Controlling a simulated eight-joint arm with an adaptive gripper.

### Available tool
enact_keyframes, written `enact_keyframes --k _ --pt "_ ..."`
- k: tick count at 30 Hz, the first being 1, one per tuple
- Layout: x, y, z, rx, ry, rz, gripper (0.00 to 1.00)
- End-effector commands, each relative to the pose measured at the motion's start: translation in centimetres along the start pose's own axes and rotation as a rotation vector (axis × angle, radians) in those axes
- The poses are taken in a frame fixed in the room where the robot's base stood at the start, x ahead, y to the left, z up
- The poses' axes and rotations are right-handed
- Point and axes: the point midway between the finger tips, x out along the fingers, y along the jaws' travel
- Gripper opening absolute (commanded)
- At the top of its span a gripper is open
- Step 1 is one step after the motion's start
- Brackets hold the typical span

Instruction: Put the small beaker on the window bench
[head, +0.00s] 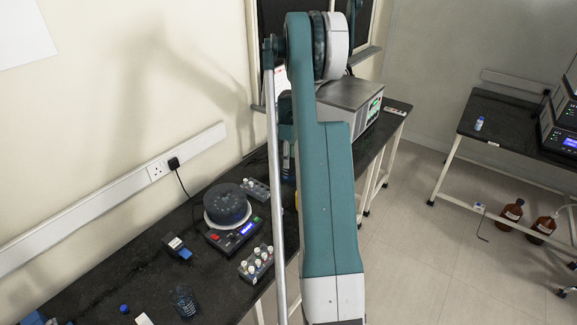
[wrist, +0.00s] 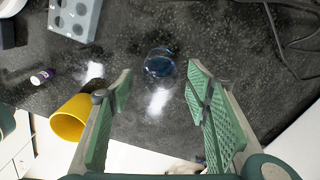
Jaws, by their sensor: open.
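A small clear beaker (wrist: 160,63) with blue liquid stands on a dark speckled bench top in the wrist view. My gripper (wrist: 160,80) is open and empty, with the beaker showing between and just beyond its fingertips. I cannot tell the remaining height gap. In the head view my arm hides the gripper and this beaker. Another glass vessel with dark blue contents (head: 184,303) stands at the near end of the black bench (head: 130,268) along the left wall. That bench runs back below a window (head: 273,25).
In the head view, a round-topped device (head: 227,206) and a vial rack (head: 257,263) stand on the bench.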

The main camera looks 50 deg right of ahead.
Motion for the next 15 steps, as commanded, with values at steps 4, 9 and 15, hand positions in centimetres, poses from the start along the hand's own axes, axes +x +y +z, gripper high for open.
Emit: enact_keyframes --k 4,9,15 --pt "-2.2 0.0 0.0 0.0 0.0 0.0 0.48" --pt "-3.6 0.0 0.0 0.0 0.0 0.0 0.48" --pt "-4.2 0.0 0.0 0.0 0.0 0.0 0.48"
